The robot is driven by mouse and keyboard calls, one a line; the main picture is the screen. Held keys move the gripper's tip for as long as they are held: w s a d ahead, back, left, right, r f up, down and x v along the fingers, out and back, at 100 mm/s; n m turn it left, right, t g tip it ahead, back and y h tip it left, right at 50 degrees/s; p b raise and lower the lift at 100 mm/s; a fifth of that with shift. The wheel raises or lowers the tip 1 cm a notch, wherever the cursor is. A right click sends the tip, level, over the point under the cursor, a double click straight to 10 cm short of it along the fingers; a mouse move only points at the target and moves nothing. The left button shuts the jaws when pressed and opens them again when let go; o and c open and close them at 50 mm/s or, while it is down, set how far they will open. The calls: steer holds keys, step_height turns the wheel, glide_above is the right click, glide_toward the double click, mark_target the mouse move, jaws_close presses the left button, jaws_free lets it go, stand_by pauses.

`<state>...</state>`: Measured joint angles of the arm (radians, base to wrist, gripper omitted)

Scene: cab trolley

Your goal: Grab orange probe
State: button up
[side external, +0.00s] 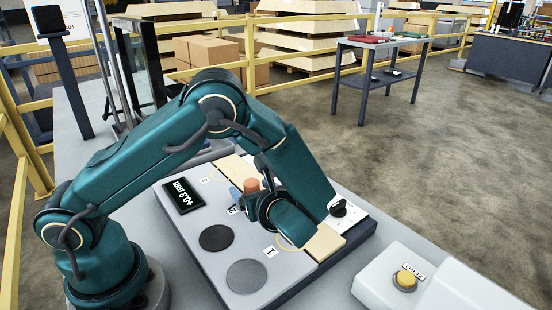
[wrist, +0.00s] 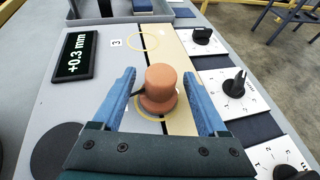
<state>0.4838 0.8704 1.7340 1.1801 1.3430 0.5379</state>
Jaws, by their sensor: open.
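The orange probe (wrist: 160,86) is a short knob-like piece with a rounded top and a wider flange. It stands on the panel within a yellow ring outline, partly over the tan strip. My gripper (wrist: 160,74) is open, with one blue finger on each side of the probe. A gap shows between the probe and the right finger; the left finger is nearer a dark stub at the probe's side. In the side view the probe's orange top (side external: 251,184) shows beside my gripper (side external: 244,194), and my wrist hides much of the area.
A display reading +0.3 mm (wrist: 75,56) lies left on the panel. Black dials (wrist: 235,82) on white plates line the right. Another yellow ring (wrist: 143,39) lies farther back. Dark discs (side external: 216,238) sit in front. A yellow button (side external: 405,279) tops a white box at right.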

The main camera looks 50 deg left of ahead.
steer(key=shift+a+f, duration=0.1)
steer(key=shift+a, duration=0.1)
jaws_close()
